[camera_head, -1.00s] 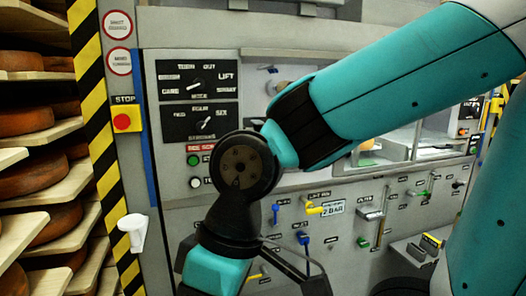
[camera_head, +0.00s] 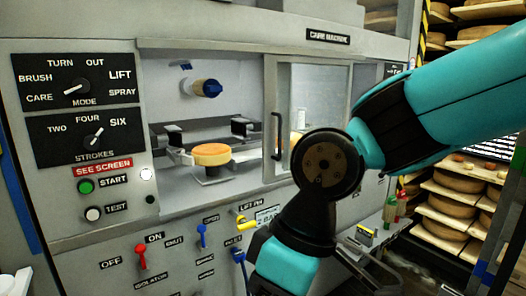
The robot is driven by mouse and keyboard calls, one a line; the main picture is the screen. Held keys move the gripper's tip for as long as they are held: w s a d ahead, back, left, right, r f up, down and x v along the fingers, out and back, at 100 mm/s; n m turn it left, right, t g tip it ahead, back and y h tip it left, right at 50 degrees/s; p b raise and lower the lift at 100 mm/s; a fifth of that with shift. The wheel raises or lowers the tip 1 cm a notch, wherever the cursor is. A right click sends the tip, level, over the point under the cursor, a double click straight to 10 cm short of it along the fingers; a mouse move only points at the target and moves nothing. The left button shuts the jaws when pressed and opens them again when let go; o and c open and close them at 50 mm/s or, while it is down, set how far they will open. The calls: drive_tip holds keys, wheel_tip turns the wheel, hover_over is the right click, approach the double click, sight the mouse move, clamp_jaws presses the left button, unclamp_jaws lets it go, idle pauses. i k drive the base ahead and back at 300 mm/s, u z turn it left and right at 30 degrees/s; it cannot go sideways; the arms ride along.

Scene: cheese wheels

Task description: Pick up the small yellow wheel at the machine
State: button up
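A small yellow-orange wheel (camera_head: 212,154) lies flat on a small support inside the open bay of the grey care machine (camera_head: 215,240). My teal and black arm crosses the right side of the view, in front of the machine. The wheel is left of the arm and apart from it. My gripper is at or below the bottom edge; its fingertips cannot be made out, so whether it holds anything is hidden.
A sliding glass door (camera_head: 320,105) with a dark handle covers the right part of the bay; the left part is open. A blue-tipped knob (camera_head: 208,88) sticks out above the wheel. Levers line the front panel. Shelves of cheese wheels (camera_head: 452,180) stand at right.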

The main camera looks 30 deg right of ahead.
sight(213, 155)
drive_tip(key=z, duration=0.2)
drive_tip(key=k, duration=1.3)
drive_tip(key=z, duration=0.75)
drive_tip(key=i, duration=1.55)
drive_tip(key=u, duration=0.65)
drive_tip(key=i, duration=0.5)
drive_tip(key=u, duration=0.45)
